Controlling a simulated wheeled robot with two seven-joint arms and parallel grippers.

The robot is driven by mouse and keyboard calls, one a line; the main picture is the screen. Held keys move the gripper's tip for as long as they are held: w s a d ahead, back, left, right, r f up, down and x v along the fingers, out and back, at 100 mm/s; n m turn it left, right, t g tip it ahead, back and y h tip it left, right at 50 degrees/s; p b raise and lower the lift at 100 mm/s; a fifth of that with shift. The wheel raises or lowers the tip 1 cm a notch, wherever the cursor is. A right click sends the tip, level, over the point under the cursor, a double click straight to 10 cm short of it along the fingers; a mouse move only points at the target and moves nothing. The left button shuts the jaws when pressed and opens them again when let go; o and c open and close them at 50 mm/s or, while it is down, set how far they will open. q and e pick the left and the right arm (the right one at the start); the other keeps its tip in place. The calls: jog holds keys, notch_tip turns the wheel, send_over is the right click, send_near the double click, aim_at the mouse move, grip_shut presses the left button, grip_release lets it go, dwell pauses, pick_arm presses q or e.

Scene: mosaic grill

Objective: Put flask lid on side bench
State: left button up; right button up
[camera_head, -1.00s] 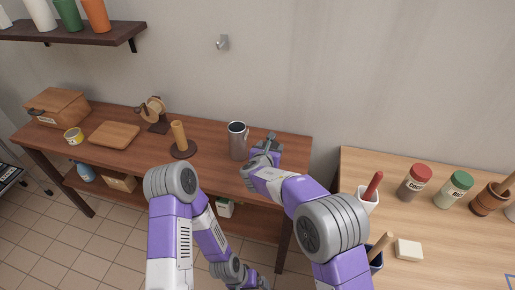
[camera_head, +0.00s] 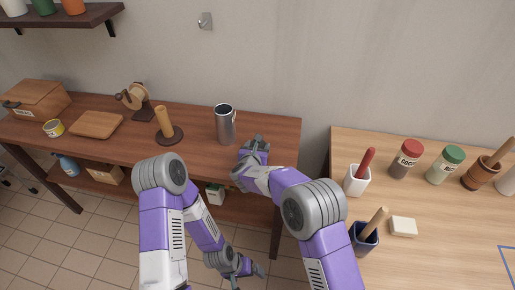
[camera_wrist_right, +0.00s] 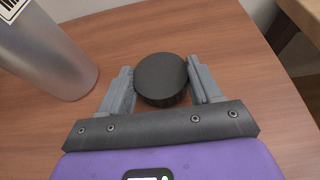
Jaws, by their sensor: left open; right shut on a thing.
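The flask lid (camera_wrist_right: 161,79) is a round black disc between the fingers of my right gripper (camera_wrist_right: 163,84), which is shut on it. The lid is just above or on the dark wooden bench; I cannot tell which. In the head view my right gripper (camera_head: 258,143) is over this bench, right of the flask, and hides the lid. The silver flask (camera_head: 225,127) stands upright with its top open; its lower part also shows in the right wrist view (camera_wrist_right: 45,50). My left gripper (camera_head: 247,268) is open and empty, low in front of the bench.
A light worktop (camera_head: 440,220) with jars and utensil holders stands right, across a gap.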

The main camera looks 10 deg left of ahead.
jog(key=shift+f, duration=0.2)
jog(key=o, duration=1)
jog(key=shift+r, duration=0.1)
jog(key=shift+o, duration=0.2)
jog(key=shift+r, duration=0.1)
jog(key=shift+s+r, duration=0.15)
jog(key=shift+s, duration=0.05)
jog(key=p+v, duration=0.2)
jog(key=v, duration=0.9)
jog(key=shift+s+r, duration=0.15)
jog(key=shift+s, duration=0.1)
